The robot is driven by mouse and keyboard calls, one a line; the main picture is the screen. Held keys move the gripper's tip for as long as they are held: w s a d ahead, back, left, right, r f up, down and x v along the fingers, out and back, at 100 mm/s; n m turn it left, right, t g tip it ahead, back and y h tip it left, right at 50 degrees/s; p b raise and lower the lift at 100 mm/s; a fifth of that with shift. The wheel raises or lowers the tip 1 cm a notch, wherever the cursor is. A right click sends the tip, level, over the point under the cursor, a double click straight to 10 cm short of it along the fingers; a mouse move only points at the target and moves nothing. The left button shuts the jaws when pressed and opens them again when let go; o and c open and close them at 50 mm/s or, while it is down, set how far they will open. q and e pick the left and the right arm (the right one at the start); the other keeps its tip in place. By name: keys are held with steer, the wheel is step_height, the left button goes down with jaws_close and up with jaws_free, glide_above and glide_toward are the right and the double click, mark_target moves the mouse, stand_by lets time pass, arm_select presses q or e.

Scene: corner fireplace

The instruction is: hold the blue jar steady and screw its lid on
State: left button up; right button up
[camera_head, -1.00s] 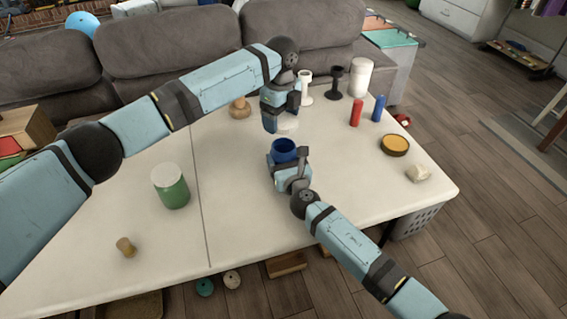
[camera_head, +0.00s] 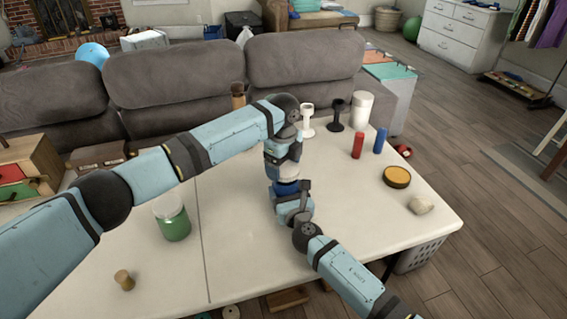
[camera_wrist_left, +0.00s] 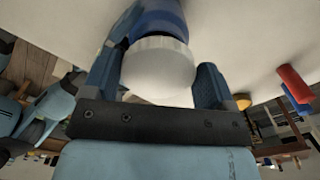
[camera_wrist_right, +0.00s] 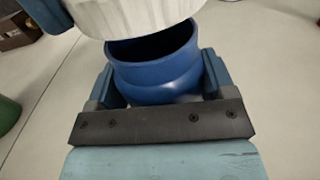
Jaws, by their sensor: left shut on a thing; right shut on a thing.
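The blue jar (camera_head: 286,188) stands upright above or on the white table, and its open mouth shows in the right wrist view (camera_wrist_right: 155,75). My right gripper (camera_head: 294,203) is shut on the jar's body, with a finger on each side. My left gripper (camera_head: 284,172) is above it, pointing down and shut on the white ribbed lid (camera_wrist_left: 160,65). The lid also shows in the right wrist view (camera_wrist_right: 130,14), just over the jar mouth. Part of the mouth's inside is visible beneath it, so the lid is not seated. The head view hides most of the lid.
On the table (camera_head: 240,245) stand a green jar (camera_head: 173,222), a cork-like piece (camera_head: 124,280), red (camera_head: 357,145) and blue (camera_head: 380,141) cylinders, a yellow-topped round tin (camera_head: 397,177) and a pale lump (camera_head: 421,205). White and black stands are behind. A grey sofa (camera_head: 305,70) borders the far side.

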arm_select(q)
steer(key=shift+f, duration=0.85)
steer(key=shift+f, duration=0.6)
arm_select(e)
steer(key=c, duration=0.5)
arm_select(q)
steer(key=m, duration=0.4)
steer(key=shift+w+d, duration=0.1)
arm_select(e)
steer(key=shift+o, duration=0.2)
arm_select(q)
steer(key=m, duration=0.4)
steer(key=shift+d+m, duration=0.15)
steer(key=shift+m, duration=0.15)
steer(key=m, duration=0.4)
steer(key=shift+d, duration=0.15)
steer(key=m, duration=0.4)
steer(key=shift+d, duration=0.15)
